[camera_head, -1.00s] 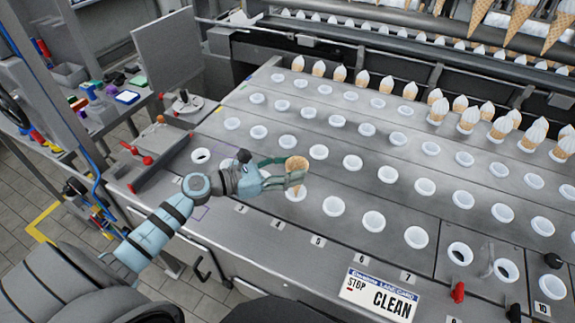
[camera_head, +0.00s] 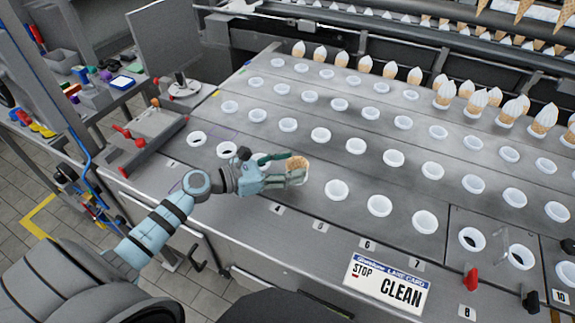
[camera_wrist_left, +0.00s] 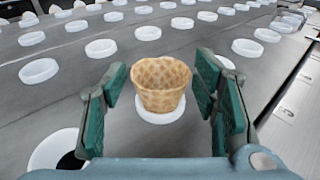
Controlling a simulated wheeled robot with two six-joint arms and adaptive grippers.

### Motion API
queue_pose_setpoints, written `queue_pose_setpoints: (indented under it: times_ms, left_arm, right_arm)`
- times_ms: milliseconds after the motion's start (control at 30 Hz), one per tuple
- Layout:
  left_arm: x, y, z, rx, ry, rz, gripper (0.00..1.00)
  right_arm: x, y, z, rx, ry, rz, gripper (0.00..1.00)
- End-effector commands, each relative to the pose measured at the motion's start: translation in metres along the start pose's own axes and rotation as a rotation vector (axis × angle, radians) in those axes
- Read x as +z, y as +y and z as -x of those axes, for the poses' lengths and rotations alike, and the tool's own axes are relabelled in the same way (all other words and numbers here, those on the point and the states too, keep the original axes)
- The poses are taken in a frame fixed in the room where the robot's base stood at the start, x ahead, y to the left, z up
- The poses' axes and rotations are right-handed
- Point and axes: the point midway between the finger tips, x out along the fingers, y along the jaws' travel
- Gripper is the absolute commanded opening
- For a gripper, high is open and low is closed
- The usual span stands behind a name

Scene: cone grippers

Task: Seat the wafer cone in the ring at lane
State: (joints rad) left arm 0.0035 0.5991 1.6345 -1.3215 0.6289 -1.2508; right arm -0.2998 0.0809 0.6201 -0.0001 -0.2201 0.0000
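The wafer cone (camera_head: 297,163) is tan and empty. In the left wrist view it stands upright, open end up, with its lower end (camera_wrist_left: 160,95) at a white ring (camera_wrist_left: 160,114) whose rim shows around it. How deep it sits is hard to tell. My left gripper (camera_head: 292,169) has its fingers on either side of the cone, close to its upper part. My right gripper is not in view.
Rows of empty white rings cover the steel deck, including a neighbour (camera_head: 337,190) to the right and a dark-holed ring (camera_wrist_left: 62,152) at lower left in the wrist view. Filled cones (camera_head: 364,64) stand at the back. A "STOP CLEAN" card (camera_head: 387,284) is in front.

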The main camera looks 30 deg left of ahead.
Motion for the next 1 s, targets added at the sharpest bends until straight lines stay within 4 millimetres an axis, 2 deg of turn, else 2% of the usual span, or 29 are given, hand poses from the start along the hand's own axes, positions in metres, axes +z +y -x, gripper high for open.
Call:
queue_pose_setpoints:
  times_ms: [33,67,400,467,700,833,1000]
  left_arm:
    - [0.000,0.000,0.000,0.000,0.000,0.000,0.67]
    - [0.000,0.000,0.000,0.000,0.000,0.000,0.72]
    - [-0.001,0.000,0.004,0.000,0.002,-0.001,0.72]
    - [-0.001,0.000,0.011,-0.001,0.003,-0.002,0.72]
    - [-0.002,-0.001,0.060,-0.003,0.005,-0.001,0.72]
    - [-0.001,0.000,0.073,-0.002,0.003,-0.001,0.72]
    - [0.000,0.000,0.075,0.001,0.000,0.000,0.72]
  right_arm:
    - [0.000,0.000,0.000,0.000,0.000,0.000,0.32]
    - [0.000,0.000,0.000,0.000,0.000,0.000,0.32]
    - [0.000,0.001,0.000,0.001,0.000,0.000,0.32]
    - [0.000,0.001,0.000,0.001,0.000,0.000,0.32]
    - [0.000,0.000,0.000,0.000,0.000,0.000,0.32]
    - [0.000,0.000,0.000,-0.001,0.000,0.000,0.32]
    - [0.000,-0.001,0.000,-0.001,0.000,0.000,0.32]
